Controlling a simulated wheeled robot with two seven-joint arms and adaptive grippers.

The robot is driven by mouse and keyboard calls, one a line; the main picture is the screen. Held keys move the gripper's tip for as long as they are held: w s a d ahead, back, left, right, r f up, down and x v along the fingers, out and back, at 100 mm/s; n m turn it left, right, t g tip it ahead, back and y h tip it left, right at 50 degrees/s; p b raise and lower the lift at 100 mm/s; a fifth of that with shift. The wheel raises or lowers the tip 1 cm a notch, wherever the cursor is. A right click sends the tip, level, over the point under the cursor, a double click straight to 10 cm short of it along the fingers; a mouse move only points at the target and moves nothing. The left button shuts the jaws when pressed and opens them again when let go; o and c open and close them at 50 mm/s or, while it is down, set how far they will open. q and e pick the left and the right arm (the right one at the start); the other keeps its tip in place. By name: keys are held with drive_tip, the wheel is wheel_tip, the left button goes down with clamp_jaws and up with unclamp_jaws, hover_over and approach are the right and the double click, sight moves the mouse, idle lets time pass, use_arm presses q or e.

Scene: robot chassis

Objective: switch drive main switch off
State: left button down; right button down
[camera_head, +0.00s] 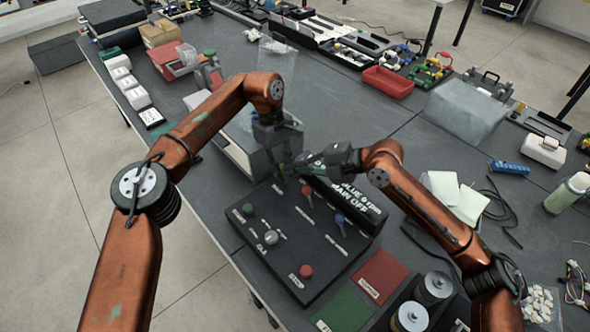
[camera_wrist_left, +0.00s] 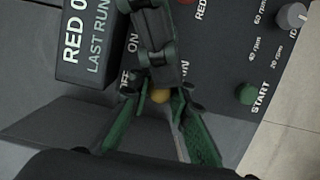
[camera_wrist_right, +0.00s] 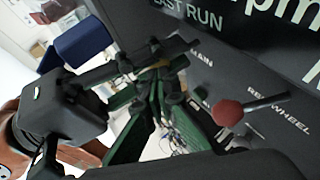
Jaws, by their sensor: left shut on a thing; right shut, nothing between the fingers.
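The black control panel (camera_head: 300,243) lies on the table, with a display box (camera_head: 355,204) along its far edge. A small yellow knob (camera_wrist_left: 160,96) shows in the left wrist view beside the "OFF" label of the main switch. My left gripper (camera_head: 283,170) points down at the panel's far left corner, its fingers closed around the yellow knob. My right gripper (camera_head: 296,167) is shut and empty right beside it; its fingers (camera_wrist_right: 168,78) cross the same spot. The switch's lever is mostly hidden.
Red lever (camera_head: 307,190), blue lever (camera_head: 340,219), green start button (camera_head: 247,208), grey knob (camera_head: 271,237) and red button (camera_head: 306,271) sit on the panel. A light box (camera_head: 235,150) stands close behind.

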use_arm(q)
drive_tip(key=c, duration=2.2)
unclamp_jaws()
drive_tip(key=shift+s+d+r, duration=0.1)
drive_tip(key=shift+d+r, duration=0.1)
drive_tip(key=shift+d, duration=0.05)
drive_tip(key=shift+c, duration=0.2)
use_arm(e)
drive_tip(key=shift+w+a+f, duration=0.1)
drive_tip(key=shift+w, duration=0.05)
use_arm(q)
drive_tip(key=o, duration=0.4)
drive_tip(key=shift+a+f, duration=0.15)
use_arm(e)
drive_tip(key=shift+w, duration=0.1)
use_arm(q)
drive_tip(key=shift+o, duration=0.2)
drive_tip(key=shift+w, duration=0.25)
use_arm(e)
drive_tip(key=shift+w+f, duration=0.1)
